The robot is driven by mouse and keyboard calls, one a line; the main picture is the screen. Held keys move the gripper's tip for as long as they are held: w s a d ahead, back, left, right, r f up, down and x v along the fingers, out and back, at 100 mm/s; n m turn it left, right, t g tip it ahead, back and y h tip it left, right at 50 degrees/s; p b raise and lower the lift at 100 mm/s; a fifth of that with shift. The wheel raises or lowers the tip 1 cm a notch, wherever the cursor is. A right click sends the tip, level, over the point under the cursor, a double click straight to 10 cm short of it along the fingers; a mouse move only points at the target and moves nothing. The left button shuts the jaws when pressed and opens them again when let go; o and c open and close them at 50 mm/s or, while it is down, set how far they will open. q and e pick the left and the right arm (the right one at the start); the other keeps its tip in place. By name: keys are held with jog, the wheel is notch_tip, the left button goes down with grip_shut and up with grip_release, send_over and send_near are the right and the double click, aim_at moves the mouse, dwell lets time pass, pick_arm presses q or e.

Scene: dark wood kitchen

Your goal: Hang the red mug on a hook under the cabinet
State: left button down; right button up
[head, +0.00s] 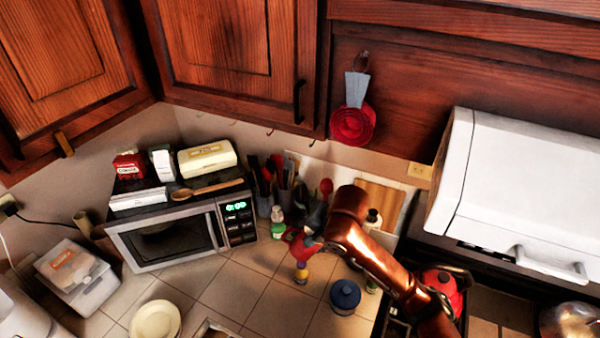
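The red mug (299,244) appears as a small red shape above the counter, right of the microwave. My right arm comes in from the lower right, and my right gripper (315,232) is at the mug's right side, partly hidden by the arm. The mug and gripper overlap in the picture, but the fingers are too small and dark to tell whether they grip it. Several small hooks (270,132) line the underside of the wooden cabinet (230,60), above and left of the mug. My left gripper is out of view.
The microwave (180,235) carries boxes, a cream bread box (207,158) and a wooden spoon. Utensils (280,175) stand behind the mug. A blue jar (345,296) and a plate (156,320) are on the tiled counter. A white range hood (510,190) juts out at right.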

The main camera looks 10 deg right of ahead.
notch_tip(320, 180, up, 20)
jog(key=w+a+m+t+h+p, duration=0.1)
jog(key=a+m+t+h+p, duration=0.1)
jog(key=m+t+p, duration=0.9)
jog(key=w+d+f+m+g+b, duration=0.1)
jog(key=w+d+b, duration=0.3)
jog(key=w, duration=0.5)
jog(key=shift+d+f+m+g, duration=0.15)
jog(key=shift+d+m+g, duration=0.4)
jog(key=shift+d, duration=0.55)
jog(key=shift+w, duration=0.1)
jog(key=o, duration=1.5)
jog(key=shift+f, duration=0.1)
